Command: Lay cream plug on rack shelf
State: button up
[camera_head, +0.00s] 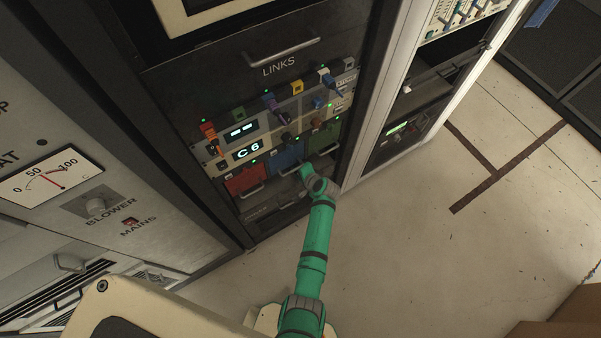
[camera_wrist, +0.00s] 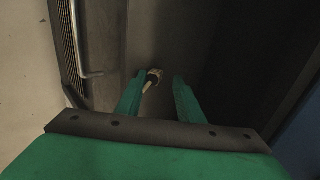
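In the wrist view, the cream plug (camera_wrist: 152,80), a small pale piece with a dark end, shows between the tips of my gripper (camera_wrist: 158,82). It lies nearer the left finger and does not fill the gap. The fingers stand apart. I cannot tell whether the plug touches the left finger. In the head view, my gripper (camera_head: 305,172) is low at the front of the LINKS rack, by the lower drawers, and the plug there is hidden. The rack at right has an open dark shelf (camera_head: 428,86) with a small white object (camera_head: 407,89) at its left edge.
The LINKS panel (camera_head: 270,125) carries several coloured plugs and a C6 display (camera_head: 248,151). Red (camera_head: 246,179), blue (camera_head: 285,157) and green (camera_head: 323,136) drawers with handles sit below it. A meter cabinet (camera_head: 50,180) stands at left. The floor (camera_head: 430,240) at right is clear.

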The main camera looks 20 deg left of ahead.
jog(key=v, duration=1)
jog(key=shift+r, duration=0.15)
jog(key=s+d+r+n+t+h, duration=0.1)
jog(key=s+d+t+h, duration=0.3)
jog(key=s, duration=0.6)
jog(key=s+d+r+n+t+h, duration=0.1)
jog(key=s+d, duration=0.5)
jog(key=s, duration=0.4)
jog(key=s+d+r+n+t, duration=0.1)
jog(key=s+r+n, duration=0.1)
jog(key=s+r, duration=0.2)
jog(key=s+d+r+n+t+h, duration=0.1)
jog(key=s+r, duration=0.4)
jog(key=r, duration=0.6)
jog(key=s+d+r+n+t+h, duration=0.1)
jog(key=s+d+r+n+t, duration=0.1)
jog(key=s+r, duration=0.3)
notch_tip(320, 180, up, 3)
jog(key=shift+d+r+n+t, duration=0.15)
jog(key=shift+d+n+t, duration=0.15)
